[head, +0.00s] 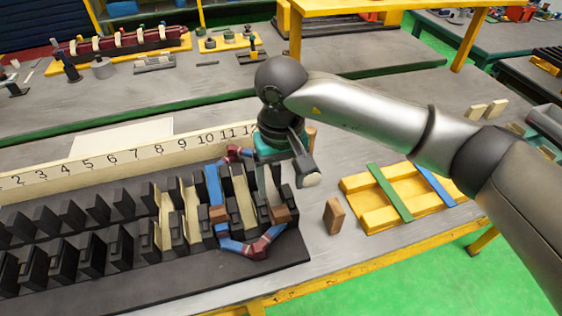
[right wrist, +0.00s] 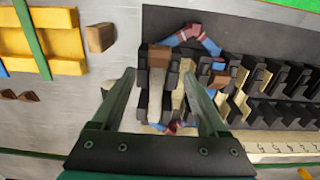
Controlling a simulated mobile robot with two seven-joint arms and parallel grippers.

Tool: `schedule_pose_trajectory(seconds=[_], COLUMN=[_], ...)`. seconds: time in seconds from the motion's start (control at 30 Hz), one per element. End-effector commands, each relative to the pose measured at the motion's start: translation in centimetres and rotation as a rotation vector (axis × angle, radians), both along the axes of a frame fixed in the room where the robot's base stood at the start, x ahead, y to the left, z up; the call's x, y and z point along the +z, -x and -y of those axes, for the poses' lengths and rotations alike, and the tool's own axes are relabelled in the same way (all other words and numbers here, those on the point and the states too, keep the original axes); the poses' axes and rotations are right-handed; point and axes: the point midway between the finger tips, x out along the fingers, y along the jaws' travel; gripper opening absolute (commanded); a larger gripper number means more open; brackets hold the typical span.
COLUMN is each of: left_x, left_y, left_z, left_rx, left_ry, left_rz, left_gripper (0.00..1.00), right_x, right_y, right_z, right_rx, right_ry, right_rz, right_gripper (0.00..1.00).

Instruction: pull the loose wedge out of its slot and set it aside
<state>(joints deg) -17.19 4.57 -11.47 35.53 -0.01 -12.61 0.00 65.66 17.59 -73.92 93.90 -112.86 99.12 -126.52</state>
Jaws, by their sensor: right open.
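A brown wedge (head: 280,214) sits at the rightmost slots of the black stator (head: 130,272); it also shows in the right wrist view (right wrist: 158,56). A second brown wedge (head: 218,213) sits to its left, by the blue coil (head: 213,187) with dark red joints. I cannot tell which of these is loose. Another brown block (head: 334,215) stands on the table right of the stator. My right gripper (head: 290,180) is open above the right-end slots, with nothing held. In the right wrist view its fingers (right wrist: 162,80) point down toward the first wedge. My left gripper is not in view.
A yellow rack (head: 352,184) with green and blue strips lies to the right. A numbered pale strip (head: 100,162) runs behind the stator. Another bench (head: 60,105) with parts stands behind.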

Motion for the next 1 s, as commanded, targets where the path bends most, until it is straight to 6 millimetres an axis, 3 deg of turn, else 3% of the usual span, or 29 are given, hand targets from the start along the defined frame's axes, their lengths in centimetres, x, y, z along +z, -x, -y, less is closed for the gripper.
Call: schedule_pose_trajectory(seconds=[0.1,0.33,1.0], left_x=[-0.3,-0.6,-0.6], left_y=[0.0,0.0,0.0], left_z=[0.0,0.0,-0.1], left_rx=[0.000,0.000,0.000], left_ry=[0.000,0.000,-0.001], left_rz=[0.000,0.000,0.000], left_gripper=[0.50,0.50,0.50], right_x=[2.6,5.6,6.1], right_y=[-0.1,0.0,0.3], right_z=[0.0,0.0,-0.4], right_rx=[0.000,-0.001,-0.003], right_ry=[0.000,0.000,-0.015], right_rz=[0.005,0.000,-0.009], right_gripper=[0.76,0.76,0.76])
